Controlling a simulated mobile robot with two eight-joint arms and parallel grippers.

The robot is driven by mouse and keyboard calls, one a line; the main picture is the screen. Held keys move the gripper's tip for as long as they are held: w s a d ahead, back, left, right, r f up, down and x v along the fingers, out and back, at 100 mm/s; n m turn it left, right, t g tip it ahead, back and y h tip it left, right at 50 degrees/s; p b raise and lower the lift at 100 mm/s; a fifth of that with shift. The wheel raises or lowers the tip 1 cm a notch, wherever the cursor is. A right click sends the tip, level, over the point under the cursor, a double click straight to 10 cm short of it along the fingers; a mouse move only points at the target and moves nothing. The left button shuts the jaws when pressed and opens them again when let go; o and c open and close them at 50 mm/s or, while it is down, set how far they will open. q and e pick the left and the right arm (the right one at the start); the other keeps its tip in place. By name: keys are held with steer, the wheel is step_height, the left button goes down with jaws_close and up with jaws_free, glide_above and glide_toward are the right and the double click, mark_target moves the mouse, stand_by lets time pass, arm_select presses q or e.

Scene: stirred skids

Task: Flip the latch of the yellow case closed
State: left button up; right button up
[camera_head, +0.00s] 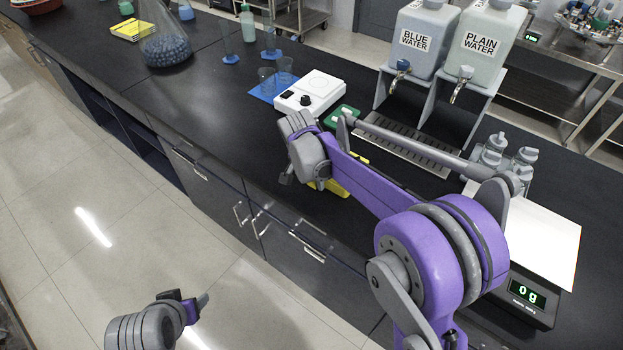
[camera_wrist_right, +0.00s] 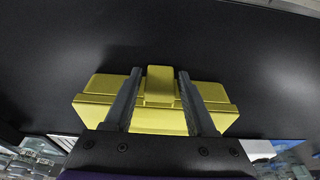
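The yellow case (camera_head: 330,187) lies on the black bench, mostly hidden by my right arm in the head view. In the right wrist view the yellow case (camera_wrist_right: 100,88) spans the middle, and a raised yellow block that looks like its latch (camera_wrist_right: 160,85) stands at its centre. My right gripper (camera_wrist_right: 160,72) is open, with one finger on each side of this latch and a gap on both sides; I cannot tell whether the fingers touch the case. My left gripper (camera_head: 203,303) is low at the bottom left over the floor, away from the bench; its finger opening is unclear.
Close behind the case are a white hotplate (camera_head: 312,92), a green item (camera_head: 342,115) and a blue mat (camera_head: 262,90) with beakers. Two water dispensers (camera_head: 415,40) stand over a drip tray. A scale (camera_head: 525,297) is at right. The bench's front edge is near the case.

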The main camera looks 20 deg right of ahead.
steer(key=shift+o, duration=0.8)
steer(key=v, duration=1.1)
steer(key=s+d+f+n+t+y, duration=0.1)
steer(key=s+f+n, duration=0.3)
steer(key=s, duration=0.8)
steer(key=s+d+f+n+t+y, duration=0.1)
steer(key=s+d+f+n+t, duration=0.2)
steer(key=s, duration=0.9)
steer(key=f+n, duration=0.1)
steer(key=n, duration=0.2)
steer(key=shift+s, duration=0.2)
